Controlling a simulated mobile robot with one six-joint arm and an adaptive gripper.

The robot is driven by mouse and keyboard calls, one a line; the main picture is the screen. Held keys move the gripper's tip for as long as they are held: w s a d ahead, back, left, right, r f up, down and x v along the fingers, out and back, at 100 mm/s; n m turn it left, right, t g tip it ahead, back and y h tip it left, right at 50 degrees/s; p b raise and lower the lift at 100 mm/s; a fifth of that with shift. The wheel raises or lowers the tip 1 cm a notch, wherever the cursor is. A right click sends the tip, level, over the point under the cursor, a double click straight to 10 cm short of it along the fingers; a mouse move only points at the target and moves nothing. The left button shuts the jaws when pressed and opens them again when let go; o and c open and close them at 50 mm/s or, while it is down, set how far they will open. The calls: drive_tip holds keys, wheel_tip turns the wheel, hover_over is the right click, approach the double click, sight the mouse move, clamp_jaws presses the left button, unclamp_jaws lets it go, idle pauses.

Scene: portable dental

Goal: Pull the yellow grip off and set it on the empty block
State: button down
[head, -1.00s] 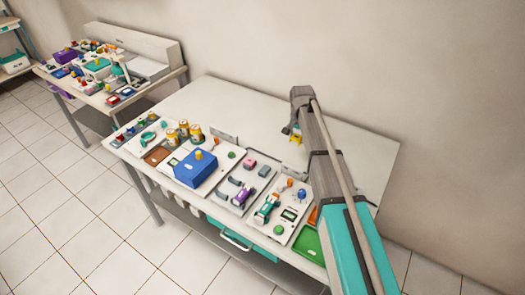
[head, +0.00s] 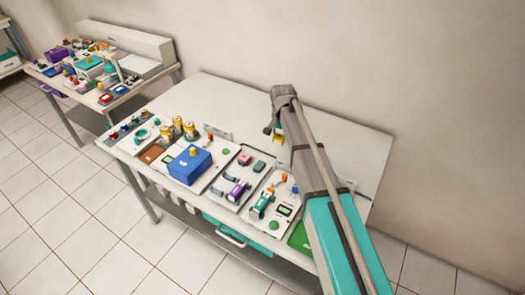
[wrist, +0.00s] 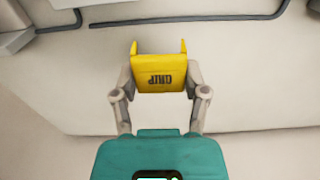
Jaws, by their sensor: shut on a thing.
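My gripper (wrist: 159,85) is shut on the yellow grip (wrist: 157,68), a U-shaped piece lettered "GRIP" with two upright prongs. In the head view my gripper (head: 274,130) hangs over the back part of the white table, and a bit of yellow shows beside it. A pink block (head: 243,158) and a dark grey-green block (head: 259,165) sit on a light panel left of my gripper, towards the front. I cannot tell which block is the empty one.
The blue box (head: 188,165), yellow cans (head: 177,125) and teal-and-white device (head: 263,204) stand along the table's front half. The white table's (head: 235,100) back strip is mostly clear. The wall is close behind. My arm hides the table's right part.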

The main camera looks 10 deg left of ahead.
hover_over(260, 164)
drive_tip(key=shift+s+f, duration=0.2)
drive_tip(key=shift+f, duration=0.15)
drive_tip(key=shift+f+b, duration=0.1)
drive_tip(key=shift+b, duration=0.3)
drive_tip(key=shift+f+b, duration=3.4)
drive_tip(key=shift+f, duration=0.05)
drive_tip(key=shift+w+f, duration=0.1)
drive_tip(key=shift+w, duration=0.05)
unclamp_jaws()
